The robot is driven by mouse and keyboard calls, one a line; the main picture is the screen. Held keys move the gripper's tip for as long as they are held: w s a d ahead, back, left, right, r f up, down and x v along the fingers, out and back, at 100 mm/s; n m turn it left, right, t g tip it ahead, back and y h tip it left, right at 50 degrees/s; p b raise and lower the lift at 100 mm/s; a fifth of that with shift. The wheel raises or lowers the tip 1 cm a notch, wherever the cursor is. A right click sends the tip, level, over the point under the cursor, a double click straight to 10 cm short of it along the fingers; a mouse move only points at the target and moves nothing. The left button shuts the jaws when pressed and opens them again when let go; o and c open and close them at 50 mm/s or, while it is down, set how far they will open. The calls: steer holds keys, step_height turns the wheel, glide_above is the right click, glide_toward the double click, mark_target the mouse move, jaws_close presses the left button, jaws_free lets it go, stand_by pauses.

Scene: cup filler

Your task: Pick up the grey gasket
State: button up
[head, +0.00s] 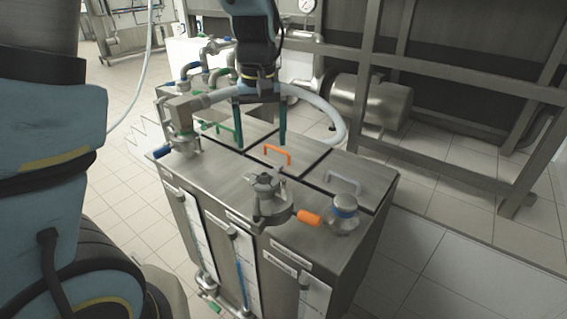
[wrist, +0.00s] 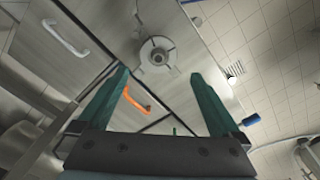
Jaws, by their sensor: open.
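My gripper (head: 261,147) is open and empty, its two green fingers pointing down above the back of the steel tank top. It also shows in the wrist view (wrist: 159,73), with the fingers spread apart. A round metal fitting (head: 268,197) stands on the front part of the tank top, nearer the head camera than my gripper. In the wrist view this fitting (wrist: 157,53) lies just beyond the fingertips, between their lines, with a pale grey ring around its centre. I cannot tell for certain whether that ring is the grey gasket. Nothing touches my fingers.
An orange lid handle (head: 277,154) sits close to my fingers, with a pale handle (head: 343,179) to its right. An orange knob (head: 308,217) juts out beside the fitting. A capped jar (head: 343,214) stands front right. A pale hose (head: 333,111) curves behind my gripper.

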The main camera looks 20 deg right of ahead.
glide_above(265, 176)
step_height(265, 176, down, 5)
steer(key=shift+r+p, duration=0.15)
steer(key=shift+p, duration=0.2)
steer(key=shift+a+f+p, duration=0.1)
steer(key=shift+f+p, duration=0.85)
steer(key=shift+f, duration=2)
steer(key=c, duration=1)
